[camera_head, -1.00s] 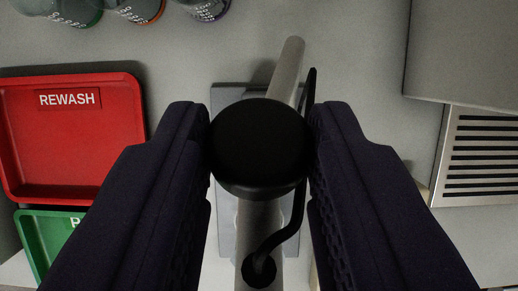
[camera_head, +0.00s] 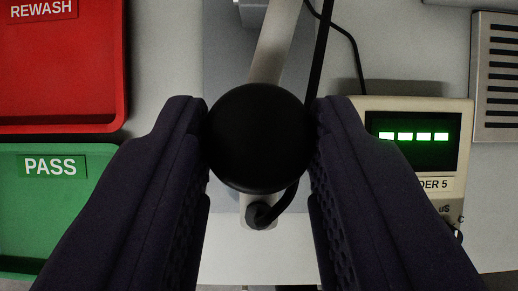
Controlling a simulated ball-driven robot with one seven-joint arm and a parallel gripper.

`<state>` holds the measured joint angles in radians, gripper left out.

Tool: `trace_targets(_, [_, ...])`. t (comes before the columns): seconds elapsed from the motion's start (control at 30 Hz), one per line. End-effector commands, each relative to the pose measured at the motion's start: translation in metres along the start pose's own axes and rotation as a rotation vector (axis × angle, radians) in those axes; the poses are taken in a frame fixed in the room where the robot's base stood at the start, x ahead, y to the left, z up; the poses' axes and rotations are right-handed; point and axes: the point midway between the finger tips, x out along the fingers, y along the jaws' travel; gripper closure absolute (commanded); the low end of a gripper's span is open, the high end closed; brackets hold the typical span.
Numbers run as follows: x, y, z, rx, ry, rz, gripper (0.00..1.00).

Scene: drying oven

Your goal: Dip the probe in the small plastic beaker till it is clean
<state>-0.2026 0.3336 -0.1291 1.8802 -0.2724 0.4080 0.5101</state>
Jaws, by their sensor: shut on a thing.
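My gripper (camera_head: 259,140) is shut on the probe (camera_head: 258,138), seen from above as a round black head between the two dark fingers. A black cable (camera_head: 318,60) runs up from near the probe. The probe's lower part is hidden under its head, so I cannot tell whether it is clean. The small plastic beaker is not in view.
A red tray (camera_head: 120,60) marked REWASH and a green tray (camera_head: 100,215) marked PASS lie at the left. A beige meter (camera_head: 455,112) with a lit green display stands at the right. A grey stand with a metal arm (camera_head: 275,45) is below my gripper. A slotted metal panel (camera_head: 480,60) is at upper right.

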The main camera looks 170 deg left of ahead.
Motion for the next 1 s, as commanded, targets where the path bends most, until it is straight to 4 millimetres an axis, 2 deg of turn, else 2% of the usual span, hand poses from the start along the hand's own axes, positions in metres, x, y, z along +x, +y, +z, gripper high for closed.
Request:
trace_targets(0.03, [0.004, -0.0001, 0.006, -0.001, -0.012, 0.002, 1.0])
trace_targets(0.2, [0.0077, 0.0002, 0.01, -0.001, -0.018, 0.004, 1.0])
trace_targets(0.67, [0.0096, -0.0002, 0.0118, -0.002, -0.021, 0.005, 1.0])
trace_targets(0.7, [0.0097, -0.0002, 0.0117, -0.002, -0.021, 0.005, 0.56])
trace_targets(0.77, [0.0093, -0.0002, 0.0109, -0.002, -0.019, 0.004, 0.42])
trace_targets(1.0, [0.0074, 0.0001, 0.0077, -0.001, -0.011, 0.003, 0.4])
